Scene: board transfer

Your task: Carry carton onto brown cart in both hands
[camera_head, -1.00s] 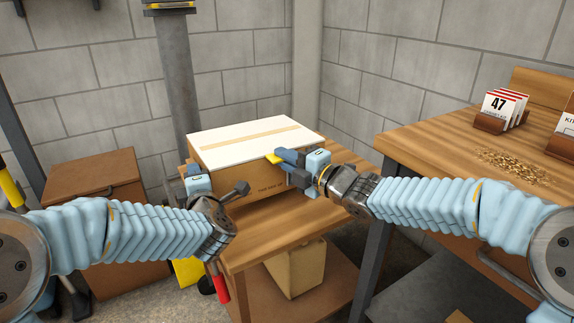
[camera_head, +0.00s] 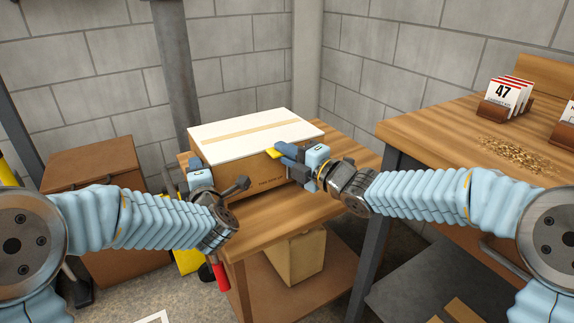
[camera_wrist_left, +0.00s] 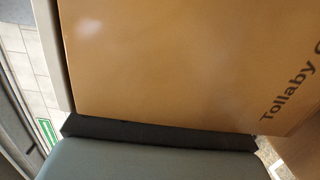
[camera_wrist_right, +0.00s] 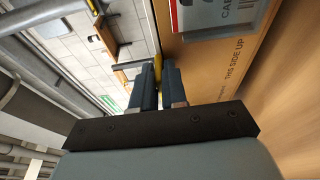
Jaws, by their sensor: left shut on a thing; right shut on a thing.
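The carton (camera_head: 222,179) has a white top with a tan tape strip and brown printed sides. It sits upright on the brown wooden cart (camera_head: 272,222), whose bare top shows in front. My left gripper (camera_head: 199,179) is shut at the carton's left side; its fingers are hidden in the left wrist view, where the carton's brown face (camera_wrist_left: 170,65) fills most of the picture. My right gripper (camera_head: 282,155) is shut at the carton's right side, with a yellow piece between its fingertips, also seen in the right wrist view (camera_wrist_right: 157,72).
A smaller tan box (camera_head: 295,258) stands on the lower shelf. A workbench (camera_head: 430,130) with numbered cards (camera_head: 508,95) and loose brass-coloured bits is at right. A brown cabinet (camera_head: 95,170) stands at left, near a grey post (camera_head: 173,65). Block walls close off the back.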

